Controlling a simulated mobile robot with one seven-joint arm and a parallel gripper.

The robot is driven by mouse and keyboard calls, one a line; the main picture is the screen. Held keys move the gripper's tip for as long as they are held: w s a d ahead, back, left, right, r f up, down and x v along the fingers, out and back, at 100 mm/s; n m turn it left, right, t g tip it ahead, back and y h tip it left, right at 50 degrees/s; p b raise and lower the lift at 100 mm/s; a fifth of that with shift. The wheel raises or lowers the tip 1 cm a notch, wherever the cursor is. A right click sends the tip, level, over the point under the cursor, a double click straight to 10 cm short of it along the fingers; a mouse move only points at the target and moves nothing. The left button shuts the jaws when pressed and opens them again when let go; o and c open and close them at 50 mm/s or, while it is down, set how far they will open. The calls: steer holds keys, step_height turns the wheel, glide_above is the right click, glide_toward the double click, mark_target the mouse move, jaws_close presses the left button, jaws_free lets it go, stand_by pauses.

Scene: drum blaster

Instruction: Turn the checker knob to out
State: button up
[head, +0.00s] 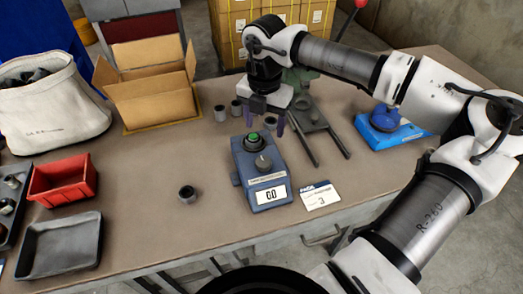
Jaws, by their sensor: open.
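The checker (262,172) is a blue-grey box on the table, near the middle of the head view. Its front display reads what looks like 00. A grey knob (263,162) sits on its top face, behind the display; its pointer setting is too small to read. A green round part (253,138) sits behind the knob. My gripper (266,126) hangs above the back of the checker with its two dark fingers apart and nothing visible between them. It appears apart from the knob.
A white card (321,196) lies right of the checker. A green tool with rails (316,128) and a blue item (386,118) are at right. A red bin (63,182), black tray (58,246) and open carton (150,97) are left.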

mark_target(263, 161)
step_height(263, 161, down, 13)
steer(key=p, duration=0.3)
steer(key=shift+a+f+p, duration=0.1)
steer(key=shift+f+p, duration=0.05)
steer(key=shift+p, duration=0.15)
steer(key=c, duration=1)
